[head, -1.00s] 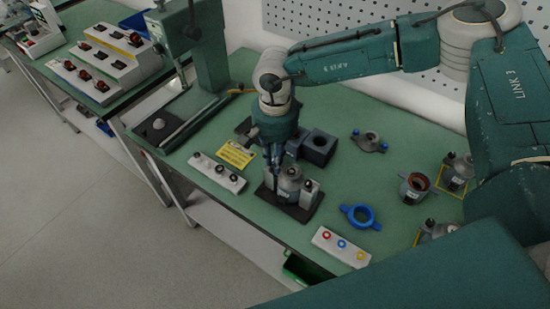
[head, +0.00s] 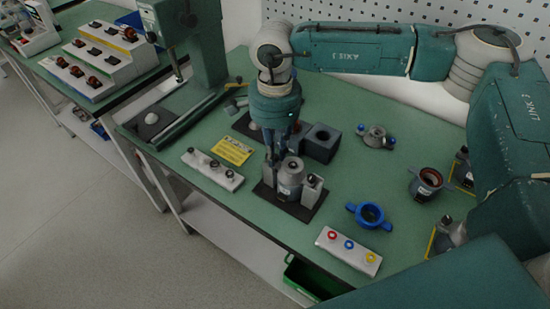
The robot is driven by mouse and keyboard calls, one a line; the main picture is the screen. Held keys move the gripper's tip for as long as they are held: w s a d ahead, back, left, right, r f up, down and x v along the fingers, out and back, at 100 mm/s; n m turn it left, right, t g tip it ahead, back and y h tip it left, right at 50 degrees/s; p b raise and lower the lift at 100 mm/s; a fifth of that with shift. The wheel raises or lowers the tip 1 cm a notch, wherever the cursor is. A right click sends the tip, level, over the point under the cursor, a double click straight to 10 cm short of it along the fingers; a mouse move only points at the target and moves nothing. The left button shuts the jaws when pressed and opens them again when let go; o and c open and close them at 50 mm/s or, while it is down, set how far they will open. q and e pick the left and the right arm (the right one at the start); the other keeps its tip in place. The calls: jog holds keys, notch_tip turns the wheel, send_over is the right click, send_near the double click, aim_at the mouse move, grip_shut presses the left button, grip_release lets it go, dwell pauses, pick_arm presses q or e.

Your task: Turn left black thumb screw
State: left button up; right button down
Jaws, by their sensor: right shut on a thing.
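The test fixture has a dark base plate (head: 304,211) on the green table, with a grey cylindrical stator (head: 291,178) between two grey side posts. The right post (head: 312,188) is in plain sight. My right gripper (head: 272,160) points straight down at the left side of the stator, over the left post. It is shut there, and its fingers hide the left black thumb screw that they are closed around. My left gripper is not in view.
A grey strip with black knobs (head: 212,170) and a yellow label (head: 233,151) lie left of the fixture. A dark block (head: 321,143) stands close behind it. A blue ring (head: 370,214) and a button strip (head: 348,251) lie right and in front.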

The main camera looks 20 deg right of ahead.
jog(key=shift+m+b, duration=1)
jog(key=shift+m, duration=0.3)
jog(key=shift+r, duration=0.1)
jog(key=c, duration=2)
grip_release()
